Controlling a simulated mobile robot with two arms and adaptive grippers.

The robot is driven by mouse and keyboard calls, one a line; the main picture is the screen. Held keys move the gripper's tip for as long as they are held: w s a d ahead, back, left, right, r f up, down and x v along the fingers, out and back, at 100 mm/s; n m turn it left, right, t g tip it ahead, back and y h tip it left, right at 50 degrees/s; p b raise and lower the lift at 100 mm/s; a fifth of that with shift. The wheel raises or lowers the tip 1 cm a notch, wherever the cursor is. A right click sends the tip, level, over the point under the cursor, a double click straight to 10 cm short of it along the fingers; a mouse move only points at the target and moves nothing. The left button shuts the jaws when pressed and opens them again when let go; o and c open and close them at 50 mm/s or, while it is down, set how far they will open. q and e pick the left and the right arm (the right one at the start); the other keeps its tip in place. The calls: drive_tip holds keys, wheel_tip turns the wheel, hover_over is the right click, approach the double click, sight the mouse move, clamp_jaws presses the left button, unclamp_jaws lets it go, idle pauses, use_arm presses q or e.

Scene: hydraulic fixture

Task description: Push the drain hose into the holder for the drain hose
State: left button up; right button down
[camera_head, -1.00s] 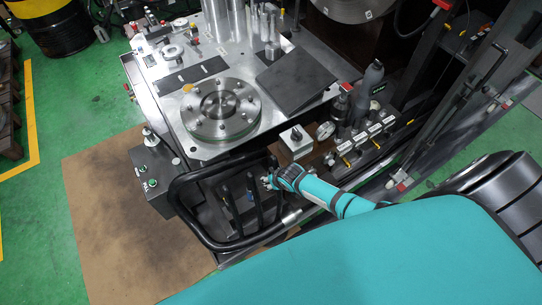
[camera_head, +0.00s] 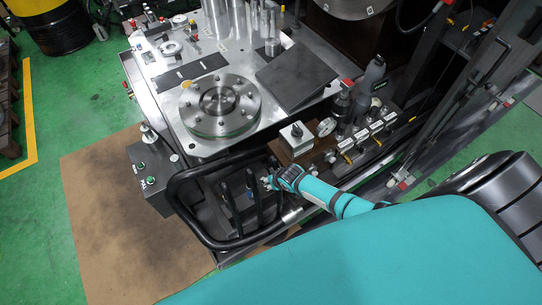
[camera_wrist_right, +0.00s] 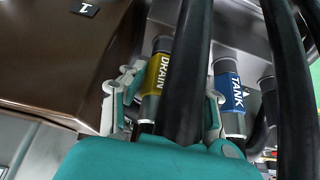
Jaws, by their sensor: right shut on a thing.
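In the right wrist view, the drain hose shows a silver end with a yellow DRAIN band (camera_wrist_right: 155,76), between the fingers of my right gripper (camera_wrist_right: 166,105). My right gripper is shut on it. A thick black hose passes in front and hides part of the grip. In the head view my right gripper (camera_head: 268,182) is low at the front of the machine, beside upright black hoses (camera_head: 251,195). The holder for the drain hose cannot be told apart clearly. My left gripper is not in view.
A hose with a blue TANK band (camera_wrist_right: 229,92) stands close on the right in the wrist view. A black tubular rail (camera_head: 186,215) curves around the hoses. A brown box (camera_wrist_right: 60,55) is on the left in the wrist view. A small valve row (camera_head: 365,140) is near my right arm.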

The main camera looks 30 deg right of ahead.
drive_tip(key=shift+f, duration=0.1)
idle(0.7)
drive_tip(key=c, duration=0.9)
unclamp_jaws()
drive_tip(key=shift+s, duration=0.1)
drive_tip(key=v, duration=1.2)
drive_tip(key=s+d+f+g, duration=0.2)
drive_tip(key=s+f, duration=0.9)
drive_tip(key=f, duration=0.6)
drive_tip(key=s+a+f+g, duration=0.1)
drive_tip(key=s+f, duration=0.2)
drive_tip(key=s, duration=0.5)
drive_tip(key=s+a+f+n+g, duration=0.1)
drive_tip(key=s+f, duration=0.3)
drive_tip(key=s, duration=0.3)
drive_tip(key=s+a+f+g, duration=0.1)
drive_tip(key=s+a+f, duration=0.1)
drive_tip(key=s, duration=0.6)
drive_tip(key=shift+s+f+n, duration=0.3)
drive_tip(key=shift+f+n, duration=0.1)
drive_tip(key=shift+f, duration=0.45)
